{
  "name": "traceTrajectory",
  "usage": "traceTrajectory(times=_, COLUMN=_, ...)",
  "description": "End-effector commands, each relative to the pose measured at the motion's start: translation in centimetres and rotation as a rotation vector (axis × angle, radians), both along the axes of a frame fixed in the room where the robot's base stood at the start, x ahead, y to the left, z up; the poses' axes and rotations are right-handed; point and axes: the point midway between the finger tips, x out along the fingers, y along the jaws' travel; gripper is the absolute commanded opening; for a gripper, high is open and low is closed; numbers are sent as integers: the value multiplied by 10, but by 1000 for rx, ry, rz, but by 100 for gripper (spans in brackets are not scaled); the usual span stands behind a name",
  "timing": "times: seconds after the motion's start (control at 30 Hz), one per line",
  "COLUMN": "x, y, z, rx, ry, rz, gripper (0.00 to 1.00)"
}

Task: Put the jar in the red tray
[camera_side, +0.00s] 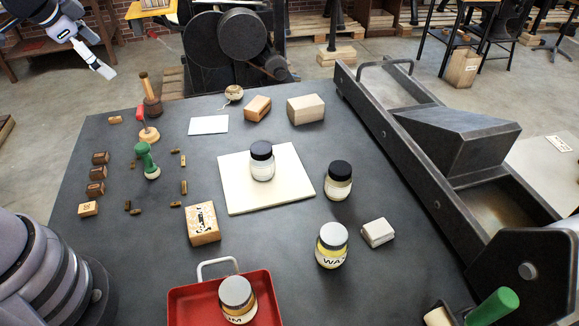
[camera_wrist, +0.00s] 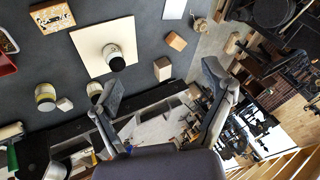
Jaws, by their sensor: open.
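A jar with a black lid (camera_side: 262,162) stands upright on the cream board (camera_side: 240,200); it also shows in the wrist view (camera_wrist: 113,54). A similar black-lidded jar (camera_side: 338,182) stands on the table right of the board. A grey-lidded jar marked WAX (camera_side: 332,246) stands nearer the front. Another grey-lidded jar (camera_side: 238,298) stands in the red tray (camera_side: 185,305), which is cut off by the bottom edge. My gripper (camera_wrist: 161,74) is open and empty, with its fingers wide apart. In the side view it is high at the upper left, away from all the jars.
A dark metal press (camera_side: 420,150) runs along the right. A green-handled stamp (camera_side: 147,160), wooden stamps and small type blocks lie at the left. A wooden block (camera_side: 202,223) lies before the board, with a white block (camera_side: 378,232) beside the WAX jar. Several blocks lie behind.

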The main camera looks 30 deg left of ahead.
Motion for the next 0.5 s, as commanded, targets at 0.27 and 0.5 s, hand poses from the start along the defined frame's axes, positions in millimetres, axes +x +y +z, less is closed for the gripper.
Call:
traceTrajectory(times=0.27, x=-113, y=-19, z=51, rx=-311, ry=7, rz=356, gripper=81)
traceTrajectory(times=0.5, x=-142, y=-33, z=55, rx=-408, ry=38, rz=407, gripper=81)
